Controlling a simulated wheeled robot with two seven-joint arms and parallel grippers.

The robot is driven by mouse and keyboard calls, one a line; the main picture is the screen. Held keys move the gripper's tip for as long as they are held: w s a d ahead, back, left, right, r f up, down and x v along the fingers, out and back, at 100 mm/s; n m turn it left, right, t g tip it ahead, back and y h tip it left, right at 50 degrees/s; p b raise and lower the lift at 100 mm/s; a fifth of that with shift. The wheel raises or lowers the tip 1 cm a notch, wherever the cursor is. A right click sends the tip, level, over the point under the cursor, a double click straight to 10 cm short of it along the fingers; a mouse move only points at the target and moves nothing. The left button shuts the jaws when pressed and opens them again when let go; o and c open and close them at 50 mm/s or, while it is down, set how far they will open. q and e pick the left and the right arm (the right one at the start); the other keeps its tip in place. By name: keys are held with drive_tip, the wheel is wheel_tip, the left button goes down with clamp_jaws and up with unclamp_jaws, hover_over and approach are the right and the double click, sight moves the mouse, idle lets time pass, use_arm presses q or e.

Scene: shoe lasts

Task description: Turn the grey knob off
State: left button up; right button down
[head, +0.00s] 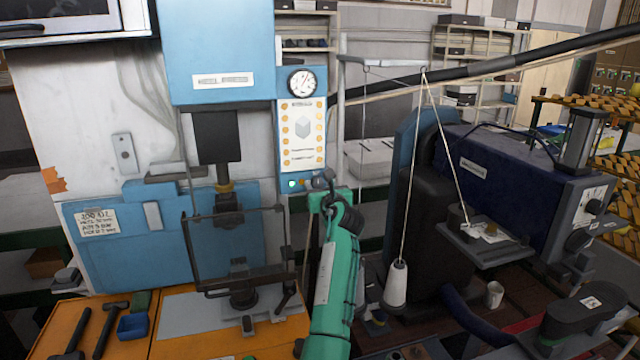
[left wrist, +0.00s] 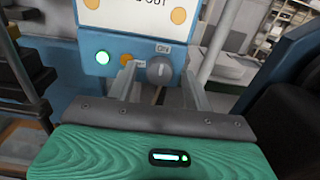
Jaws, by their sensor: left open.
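The grey knob (left wrist: 159,70) sits on the blue control panel of the press, under a small label reading ON. A lit green lamp (left wrist: 102,57) and an orange button (left wrist: 126,60) are to its left; the lamp also shows in the head view (head: 292,183). My left gripper (left wrist: 160,80) is open in the left wrist view, with one finger on each side of the knob. I cannot tell whether the fingers touch it. In the head view my green left arm reaches up to the panel, and the gripper (head: 322,184) largely hides the knob. My right gripper is not in view.
Hammers and a blue tray (head: 133,327) lie on the orange bench at lower left.

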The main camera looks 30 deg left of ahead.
use_arm(q)
drive_tip(key=shift+w+a, duration=0.15)
drive_tip(key=shift+a, duration=0.05)
drive_tip(key=c, duration=1)
